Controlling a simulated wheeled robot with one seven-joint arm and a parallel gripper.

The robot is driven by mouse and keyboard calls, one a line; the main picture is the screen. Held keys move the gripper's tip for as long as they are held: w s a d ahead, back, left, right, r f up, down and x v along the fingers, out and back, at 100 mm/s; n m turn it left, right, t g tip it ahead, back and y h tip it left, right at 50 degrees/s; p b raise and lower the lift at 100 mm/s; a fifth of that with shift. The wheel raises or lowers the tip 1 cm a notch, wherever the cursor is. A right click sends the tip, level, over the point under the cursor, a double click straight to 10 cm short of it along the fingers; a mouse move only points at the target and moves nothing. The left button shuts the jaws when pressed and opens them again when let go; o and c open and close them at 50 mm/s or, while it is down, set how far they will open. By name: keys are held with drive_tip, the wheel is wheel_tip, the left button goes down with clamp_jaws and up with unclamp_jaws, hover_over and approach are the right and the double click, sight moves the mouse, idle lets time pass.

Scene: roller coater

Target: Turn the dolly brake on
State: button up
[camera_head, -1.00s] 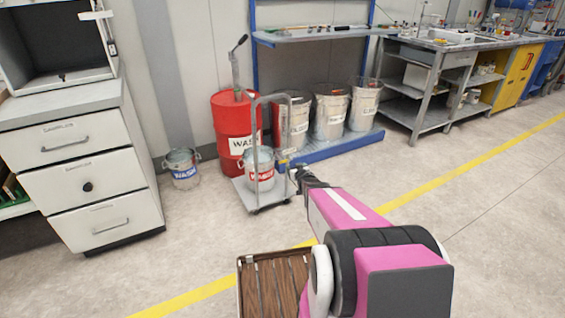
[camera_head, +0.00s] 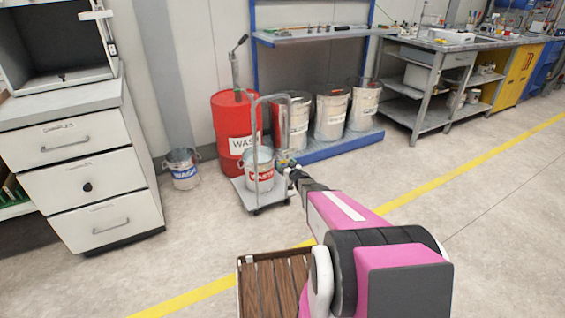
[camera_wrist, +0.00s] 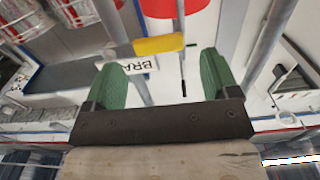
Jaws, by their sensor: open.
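The grey dolly (camera_head: 243,193) stands on the floor in the head view, with a tall tube handle and a pail (camera_head: 260,178) on its deck. My gripper (camera_head: 289,165) is at the dolly's right side, small and partly hidden by my arm. In the wrist view my gripper (camera_wrist: 160,62) is open, with green fingers apart. A lever with a yellow grip (camera_wrist: 159,45) lies across the view near the fingertips, between them in the picture. I cannot tell whether they touch it. A white label (camera_wrist: 141,66) reading "BRA", partly covered, is beside the lever.
A red drum (camera_head: 236,125) stands behind the dolly. Several metal bins (camera_head: 331,117) stand on a blue-edged rack (camera_head: 335,148) to its right. A wash pail (camera_head: 183,170) and drawer cabinet (camera_head: 88,170) are on the left.

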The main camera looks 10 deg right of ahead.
sight(283, 161)
drive_tip(key=x, duration=0.4)
drive_tip(key=shift+w, duration=0.15)
drive_tip(key=shift+c, duration=0.3)
drive_tip(key=c, duration=1.2)
drive_tip(key=shift+c, duration=0.2)
